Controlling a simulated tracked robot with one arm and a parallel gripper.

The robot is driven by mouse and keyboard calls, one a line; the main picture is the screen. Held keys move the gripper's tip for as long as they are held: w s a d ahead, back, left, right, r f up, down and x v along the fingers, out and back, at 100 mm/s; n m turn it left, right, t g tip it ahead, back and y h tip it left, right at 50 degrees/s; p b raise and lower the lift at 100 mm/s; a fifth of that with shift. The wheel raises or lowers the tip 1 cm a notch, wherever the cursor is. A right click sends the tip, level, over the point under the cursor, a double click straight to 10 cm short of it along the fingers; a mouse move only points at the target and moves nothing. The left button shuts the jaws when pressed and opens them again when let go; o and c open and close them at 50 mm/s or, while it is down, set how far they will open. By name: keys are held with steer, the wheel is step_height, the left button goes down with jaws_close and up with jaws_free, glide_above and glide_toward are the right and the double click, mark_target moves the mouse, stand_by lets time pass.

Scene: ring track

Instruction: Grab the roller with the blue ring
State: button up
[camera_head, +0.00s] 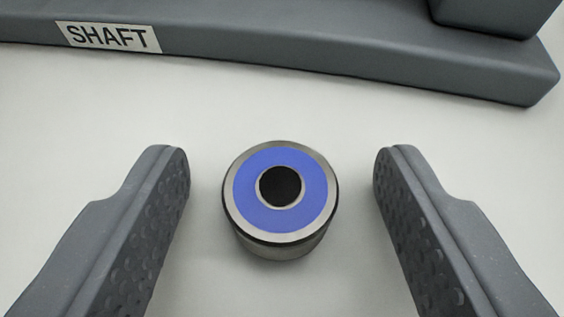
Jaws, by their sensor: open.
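The roller with the blue ring (242,190) stands upright on the pale floor, in the middle of the view. It is a short metal cylinder with a blue band on its top face around a dark central hole. My gripper (281,170) is open, with one grey, dimpled finger on each side of the roller. There is a clear gap between the roller and each finger, and neither touches it. I cannot tell how high the fingertips are above the floor.
A long dark grey block (260,45) with a white "SHAFT" label (108,37) runs across the back, beyond the roller. A raised grey part (495,14) sits on it at the top right. The floor between it and the roller is clear.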

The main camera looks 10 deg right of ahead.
steer(key=c, duration=1.1)
